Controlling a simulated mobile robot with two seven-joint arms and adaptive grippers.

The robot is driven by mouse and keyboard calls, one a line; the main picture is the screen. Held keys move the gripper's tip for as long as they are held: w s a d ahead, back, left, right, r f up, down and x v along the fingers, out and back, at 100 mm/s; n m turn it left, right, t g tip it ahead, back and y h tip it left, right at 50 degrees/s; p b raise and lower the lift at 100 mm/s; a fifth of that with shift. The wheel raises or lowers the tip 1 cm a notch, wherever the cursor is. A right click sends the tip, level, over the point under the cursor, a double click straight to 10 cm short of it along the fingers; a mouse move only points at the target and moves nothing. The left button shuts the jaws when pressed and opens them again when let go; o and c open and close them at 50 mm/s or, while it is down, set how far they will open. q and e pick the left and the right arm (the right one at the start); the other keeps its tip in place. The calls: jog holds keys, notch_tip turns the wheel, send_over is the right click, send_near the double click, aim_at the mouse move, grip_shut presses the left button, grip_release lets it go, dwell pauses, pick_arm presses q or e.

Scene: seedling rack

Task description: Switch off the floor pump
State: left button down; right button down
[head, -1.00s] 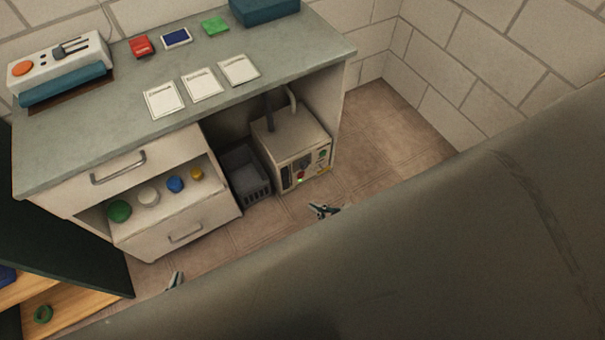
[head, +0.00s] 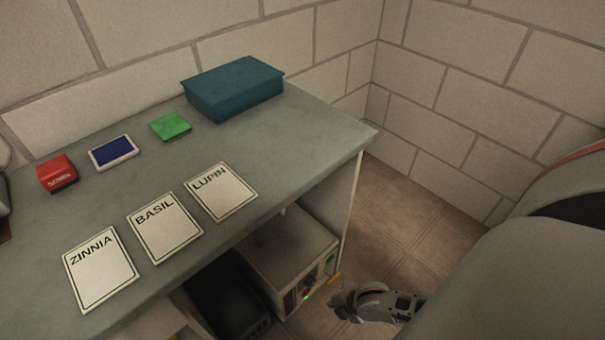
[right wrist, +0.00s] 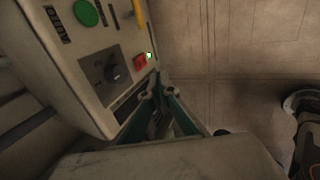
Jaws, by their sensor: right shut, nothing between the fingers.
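The floor pump (head: 287,243) is a pale box under the bench, partly hidden by the bench top. Its front panel shows close in the right wrist view, with a red switch (right wrist: 140,62), a small lit green lamp (right wrist: 149,55), a black knob (right wrist: 112,71), a green round button (right wrist: 85,13) and a yellow part (right wrist: 138,13). My right gripper (head: 344,301) is shut and empty, just in front of the panel. In the wrist view its fingertips (right wrist: 160,92) are near the red switch; I cannot tell if they touch the panel. My left gripper is out of view.
The bench top (head: 290,150) overhangs the pump. On it lie labelled cards (head: 165,228), a red block (head: 57,173), a blue pad (head: 113,152), a green block (head: 170,126) and a teal box (head: 233,88). A dark crate (head: 225,300) stands left of the pump. Floor (head: 400,215) is open to the right.

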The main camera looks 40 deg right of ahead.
aim_at(307, 293)
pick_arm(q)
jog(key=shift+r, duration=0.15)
pick_arm(e)
jog(key=shift+d, duration=0.1)
